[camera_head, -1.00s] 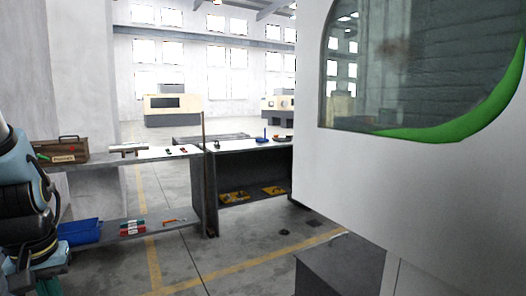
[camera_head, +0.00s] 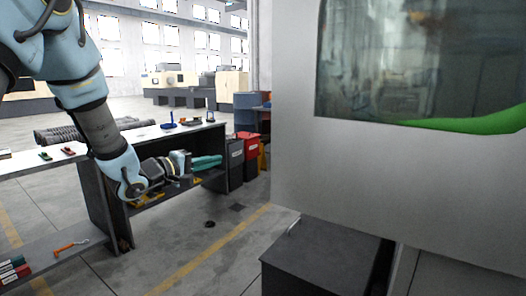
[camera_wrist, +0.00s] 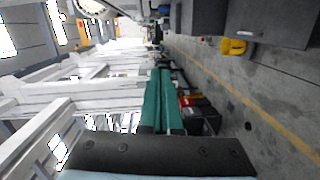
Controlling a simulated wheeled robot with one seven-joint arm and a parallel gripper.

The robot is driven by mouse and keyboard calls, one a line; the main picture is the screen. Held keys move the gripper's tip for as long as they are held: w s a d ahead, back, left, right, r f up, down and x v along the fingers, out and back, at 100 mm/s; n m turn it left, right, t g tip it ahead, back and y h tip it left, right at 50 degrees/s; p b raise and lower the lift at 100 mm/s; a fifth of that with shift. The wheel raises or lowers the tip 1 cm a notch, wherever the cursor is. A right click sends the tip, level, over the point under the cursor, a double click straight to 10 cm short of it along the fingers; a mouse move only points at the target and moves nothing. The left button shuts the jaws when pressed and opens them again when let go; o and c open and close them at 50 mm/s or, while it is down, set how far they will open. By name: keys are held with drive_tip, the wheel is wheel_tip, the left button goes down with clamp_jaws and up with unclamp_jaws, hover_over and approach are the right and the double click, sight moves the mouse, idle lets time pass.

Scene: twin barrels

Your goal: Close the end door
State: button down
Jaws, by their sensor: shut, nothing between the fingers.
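A large white machine panel (camera_head: 350,180) with a green-edged window (camera_head: 420,70) fills the right of the head view. I cannot tell whether this panel is the end door; no handle shows on it. My arm reaches in from the upper left, and my gripper (camera_head: 218,161) is left of the panel's near edge, apart from it in the picture. Its green fingers are shut and empty. They also show side by side in the wrist view (camera_wrist: 161,73). No part of the panel can be made out for sure in the wrist view.
A dark workbench (camera_head: 100,200) with small tools stands behind my arm. A dark grey box (camera_head: 325,262) sits on the floor below the panel. Red bins (camera_head: 250,146) stand beyond my gripper.

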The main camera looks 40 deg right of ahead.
drive_tip(key=s+d+r+g+h+p, duration=0.1)
drive_tip(key=s+d+p, duration=0.4)
drive_tip(key=d, duration=0.8)
drive_tip(key=shift+s+g, duration=0.7)
drive_tip(key=shift+s, duration=0.1)
drive_tip(key=shift+d, duration=0.1)
